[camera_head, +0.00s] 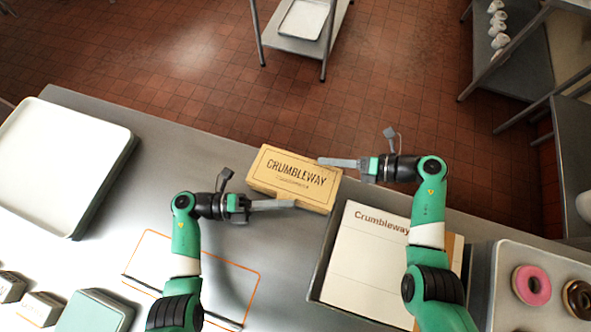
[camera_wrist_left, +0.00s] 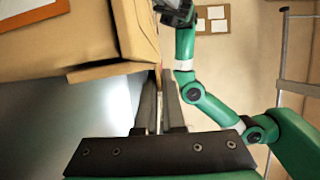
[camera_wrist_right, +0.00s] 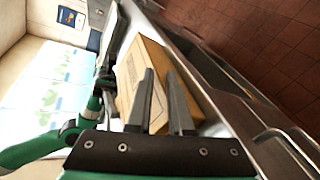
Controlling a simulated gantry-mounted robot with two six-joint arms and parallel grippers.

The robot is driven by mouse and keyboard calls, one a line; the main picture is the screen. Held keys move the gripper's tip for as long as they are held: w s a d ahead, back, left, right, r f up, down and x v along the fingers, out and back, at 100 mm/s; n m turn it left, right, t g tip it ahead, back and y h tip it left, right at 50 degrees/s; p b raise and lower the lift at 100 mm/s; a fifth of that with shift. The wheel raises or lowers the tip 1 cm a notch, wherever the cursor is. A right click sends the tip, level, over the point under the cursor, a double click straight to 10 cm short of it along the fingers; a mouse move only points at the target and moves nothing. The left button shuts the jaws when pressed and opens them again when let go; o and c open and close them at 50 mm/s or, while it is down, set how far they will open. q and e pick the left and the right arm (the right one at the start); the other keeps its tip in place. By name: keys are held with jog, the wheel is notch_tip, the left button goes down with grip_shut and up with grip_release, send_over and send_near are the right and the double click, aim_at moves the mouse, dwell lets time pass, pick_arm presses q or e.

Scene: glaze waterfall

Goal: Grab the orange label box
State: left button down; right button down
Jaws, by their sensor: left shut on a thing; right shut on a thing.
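A tan box (camera_head: 290,172) printed "CRUMBLEWAY" is at the far edge of the counter, between my grippers in the head view. My left gripper (camera_head: 293,203) is shut at the box's near side. In the left wrist view its fingers (camera_wrist_left: 160,82) meet at the end of the box (camera_wrist_left: 90,40). My right gripper (camera_head: 322,162) is shut at the box's far right corner. In the right wrist view its fingers (camera_wrist_right: 160,75) overlap the box (camera_wrist_right: 140,70). I cannot tell whether the box touches the counter.
An orange outline (camera_head: 258,283) marks the counter in front. An open carton (camera_head: 322,268) with a "Crumbleway" sheet (camera_head: 358,262) stands right of it. A white tray (camera_head: 65,150) lies left, a doughnut tray (camera_head: 508,270) right. Small boxes (camera_head: 40,309) and a teal box (camera_head: 95,312) sit lower left.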

pick_arm(q)
jog(key=r+p, duration=0.2)
jog(key=r, duration=0.2)
jog(key=shift+w+p, duration=0.2)
jog(key=shift+p, duration=0.2)
